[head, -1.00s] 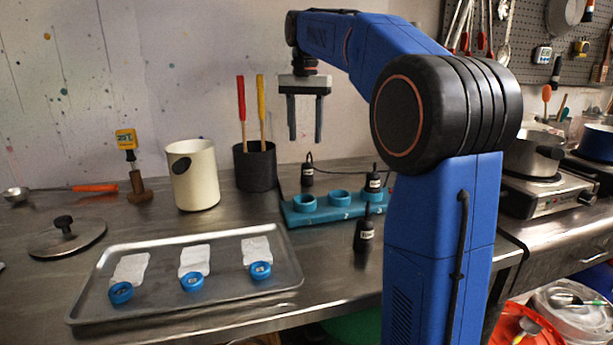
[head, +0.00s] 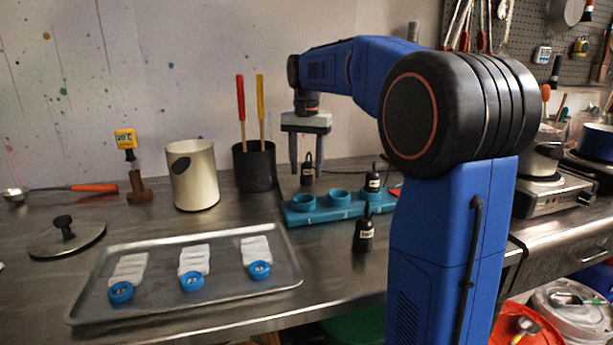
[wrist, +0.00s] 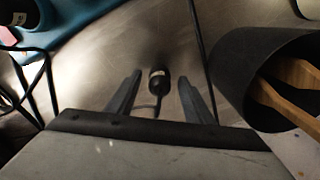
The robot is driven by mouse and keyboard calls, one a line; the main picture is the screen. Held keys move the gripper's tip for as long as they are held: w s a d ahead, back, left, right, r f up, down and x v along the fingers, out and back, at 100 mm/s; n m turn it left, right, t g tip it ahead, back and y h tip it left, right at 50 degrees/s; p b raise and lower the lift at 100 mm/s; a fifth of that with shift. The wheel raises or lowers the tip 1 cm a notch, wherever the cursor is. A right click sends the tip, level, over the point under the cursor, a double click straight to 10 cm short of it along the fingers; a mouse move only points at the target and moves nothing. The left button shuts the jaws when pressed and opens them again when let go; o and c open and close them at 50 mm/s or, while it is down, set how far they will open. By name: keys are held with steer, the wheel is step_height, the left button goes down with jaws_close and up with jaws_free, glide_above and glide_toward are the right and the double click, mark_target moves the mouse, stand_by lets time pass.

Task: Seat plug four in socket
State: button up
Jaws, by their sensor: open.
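My gripper (head: 307,172) is open, pointing down behind the teal socket block (head: 318,216). A black plug (head: 308,177) with a pale label stands on the counter there, apparently between my fingers. In the wrist view this plug (wrist: 158,82) shows between the two fingertips, with gaps on both sides and its cord trailing. A second black plug (head: 373,181) stands at the block's right end. A third black plug (head: 364,236) stands on the counter in front of the block. The labels are too small to read. The left and middle socket rings look empty.
A black holder (head: 255,170) with red and yellow handles stands close left of my gripper; it fills the right of the wrist view (wrist: 235,85). A cream canister (head: 195,178) stands further left. A metal tray (head: 222,238) lies in front. Cords lie near the block.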

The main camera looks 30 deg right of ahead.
steer(key=c, duration=1.1)
steer(key=shift+r, duration=0.15)
